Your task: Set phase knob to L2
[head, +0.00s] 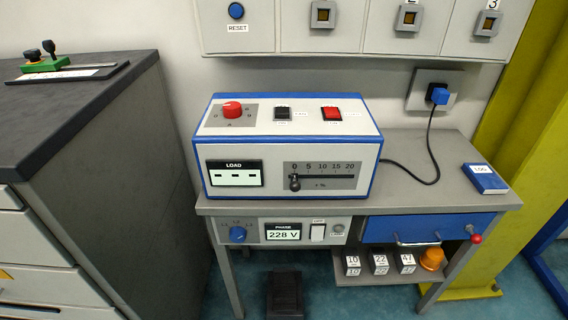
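The blue phase knob (238,234) sits on the pale panel under the bench top, at its left end. Small markings surround the knob, but they are too small to read surely, and I cannot tell which one it points to. The phase display (283,232) to its right reads 228 V. A white switch (318,233) and a small round grey part (338,229) are further right on the same panel. Neither of my grippers is in view, and nothing touches the knob.
A blue-and-white load box (288,150) with a red knob (232,110) and slider (295,183) stands on the bench above the panel. A dark-topped cabinet (80,115) stands left. A blue drawer (420,229) is right. Space before the knob looks clear.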

